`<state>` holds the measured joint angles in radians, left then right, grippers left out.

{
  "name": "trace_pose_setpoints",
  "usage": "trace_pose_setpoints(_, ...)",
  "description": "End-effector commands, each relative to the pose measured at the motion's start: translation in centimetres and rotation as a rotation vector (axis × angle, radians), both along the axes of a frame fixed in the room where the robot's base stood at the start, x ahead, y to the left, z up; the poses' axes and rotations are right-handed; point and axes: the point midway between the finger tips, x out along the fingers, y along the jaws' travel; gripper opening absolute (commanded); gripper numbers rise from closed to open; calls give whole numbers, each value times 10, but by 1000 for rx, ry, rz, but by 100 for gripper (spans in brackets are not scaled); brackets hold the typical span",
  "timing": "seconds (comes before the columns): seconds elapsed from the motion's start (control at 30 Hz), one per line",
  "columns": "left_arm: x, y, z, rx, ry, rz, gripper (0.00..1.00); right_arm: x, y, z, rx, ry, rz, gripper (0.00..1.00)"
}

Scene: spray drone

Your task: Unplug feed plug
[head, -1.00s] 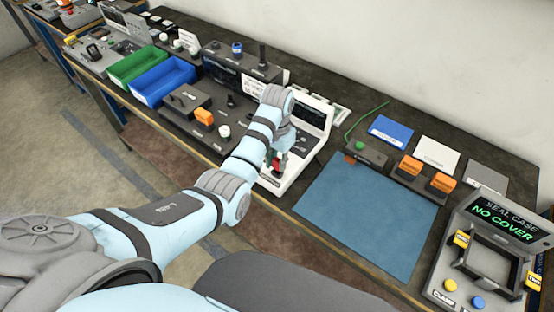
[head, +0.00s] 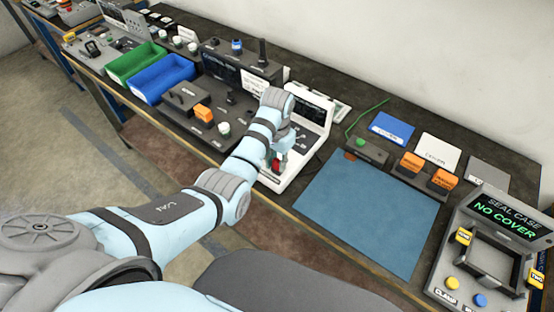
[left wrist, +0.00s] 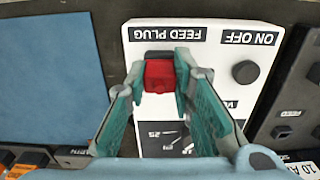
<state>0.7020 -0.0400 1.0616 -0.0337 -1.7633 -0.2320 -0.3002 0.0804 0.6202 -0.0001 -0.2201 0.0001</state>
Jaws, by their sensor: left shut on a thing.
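The feed plug is a red block (left wrist: 159,76) at the white device (left wrist: 216,60), just below the "FEED PLUG" label in the left wrist view. In the head view the red plug (head: 275,164) shows low on the white device (head: 311,122). My left gripper (left wrist: 158,80) is shut on the red plug, with a green-padded finger on either side of it. A dark part shows at the plug's far end; I cannot tell whether the plug is seated in its socket. My right gripper is not in view.
A black knob (left wrist: 245,72) sits beside the plug under the "ON OFF" label. A blue mat (head: 368,217) lies right of the device. Blue (head: 163,82) and green bins stand to the left. The seal case station (head: 468,294) is at the far right.

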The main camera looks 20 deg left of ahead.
Motion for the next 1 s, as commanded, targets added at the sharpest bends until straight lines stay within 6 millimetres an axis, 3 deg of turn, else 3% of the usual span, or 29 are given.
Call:
trace_pose_setpoints(0.17, 0, 0, -5, 0, 0, 0, 0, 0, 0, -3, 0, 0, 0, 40)
trace_pose_setpoints(0.2, 0, 0, -5, 0, 0, 0, 27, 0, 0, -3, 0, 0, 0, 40)
trace_pose_setpoints(0.33, 0, 0, -4, 0, 0, 0, 46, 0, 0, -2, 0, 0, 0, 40)
trace_pose_setpoints(0.67, 1, 0, 0, 0, -2, 0, 46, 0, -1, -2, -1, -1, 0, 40)
trace_pose_setpoints(1.0, 1, 0, 64, 0, -2, 0, 46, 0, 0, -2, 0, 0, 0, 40)
